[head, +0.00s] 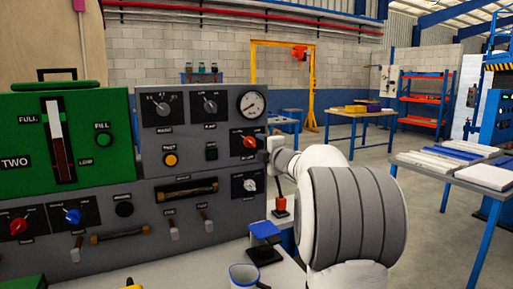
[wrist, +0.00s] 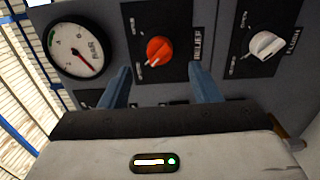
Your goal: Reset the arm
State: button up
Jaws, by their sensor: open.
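My gripper (wrist: 158,69) is open, with its two blue fingers apart and nothing between them that I can see held. In the wrist view the orange-red RELIEF knob (wrist: 159,50) is just beyond the fingertips, between them in the picture. I cannot tell if a finger touches it. In the head view my gripper (head: 263,143) is at the right edge of the grey panel, close to the same orange knob (head: 249,142). My white arm reaches there from the lower right, and the finger detail is too small to see.
The grey panel (head: 150,160) carries a round gauge (head: 252,104), a white knob (head: 250,185) and handles. A green box (head: 105,150) is at left. Open floor and a table (head: 480,170) lie right.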

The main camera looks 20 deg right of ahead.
jog(key=shift+s, duration=0.6)
jog(key=s+a+f+m+g+p, duration=0.3)
jog(key=s+a+m+g+p, duration=0.2)
jog(key=s, duration=0.8)
jog(key=s+a+f+m+g+p, duration=0.4)
jog(key=s+a+m, duration=0.3)
jog(key=s, duration=0.5)
jog(key=s+a+f+m+g+p, duration=0.4)
jog(key=s+a, duration=0.5)
jog(key=s, duration=0.4)
jog(key=m+g+p, duration=0.1)
jog(key=m+g, duration=0.1)
jog(key=shift+s+a+m+h+p, duration=0.25)
jog(key=shift+s+m+h+p, duration=0.05)
jog(key=shift+s+p, duration=0.1)
